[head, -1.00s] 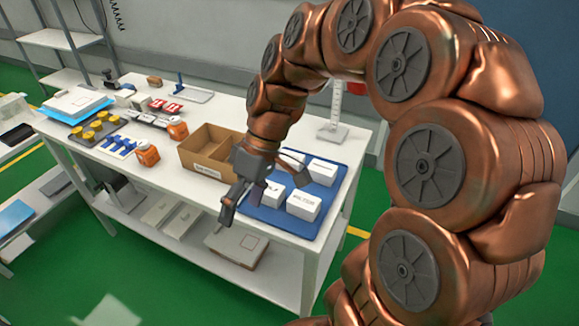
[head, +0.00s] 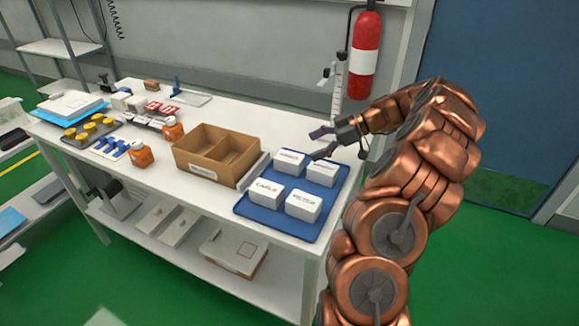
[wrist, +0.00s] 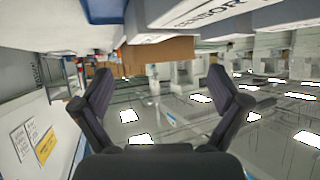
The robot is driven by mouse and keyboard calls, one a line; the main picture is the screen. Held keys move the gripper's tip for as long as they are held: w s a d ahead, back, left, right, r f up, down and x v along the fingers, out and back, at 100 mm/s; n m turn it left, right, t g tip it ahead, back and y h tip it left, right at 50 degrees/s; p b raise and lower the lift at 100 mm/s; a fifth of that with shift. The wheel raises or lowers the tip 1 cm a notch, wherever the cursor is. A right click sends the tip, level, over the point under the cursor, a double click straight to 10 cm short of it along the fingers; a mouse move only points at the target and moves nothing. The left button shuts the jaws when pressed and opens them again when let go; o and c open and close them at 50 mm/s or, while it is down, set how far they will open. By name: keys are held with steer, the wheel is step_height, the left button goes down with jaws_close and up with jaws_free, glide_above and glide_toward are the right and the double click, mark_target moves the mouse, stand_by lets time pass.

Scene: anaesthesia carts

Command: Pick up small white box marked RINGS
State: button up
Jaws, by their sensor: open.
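Small white boxes, fewer than a handful, stand on a blue mat (head: 262,214) at the table's right end: back left (head: 290,163), back right (head: 322,173), front left (head: 268,190) and front right (head: 304,205). Their labels are too small to read surely in the head view, so I cannot tell which is RINGS. My gripper (head: 318,143) is open and empty, above and just behind the back boxes. In the wrist view my gripper's open fingers (wrist: 160,85) have nothing between them. A white box marked SENSOR (wrist: 235,14) shows close by at the top.
A divided brown cardboard box (head: 207,172) stands left of the mat. A white upright stand (head: 337,95) is behind the gripper, with a red extinguisher (head: 366,50) on the wall.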

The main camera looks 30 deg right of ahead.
mark_target(291, 157)
steer(key=shift+s+d+f, duration=0.1)
steer(key=shift+d+f, duration=0.25)
steer(key=shift+d, duration=0.2)
steer(key=shift+s+d+f, duration=0.1)
steer(key=shift+d+f, duration=0.2)
steer(key=shift+d, duration=0.2)
steer(key=shift+x, duration=1.25)
steer(key=w+a+p, duration=0.1)
steer(key=w+a+f, duration=0.1)
steer(key=a, duration=0.1)
steer(key=shift+w+a+p, duration=0.1)
steer(key=shift+a+p, duration=0.2)
steer(key=shift+p, duration=0.1)
steer(key=shift+w+a+f+t, duration=0.25)
steer(key=shift+w+f+t, duration=0.05)
steer(key=shift+c, duration=0.3)
steer(key=c, duration=1.5)
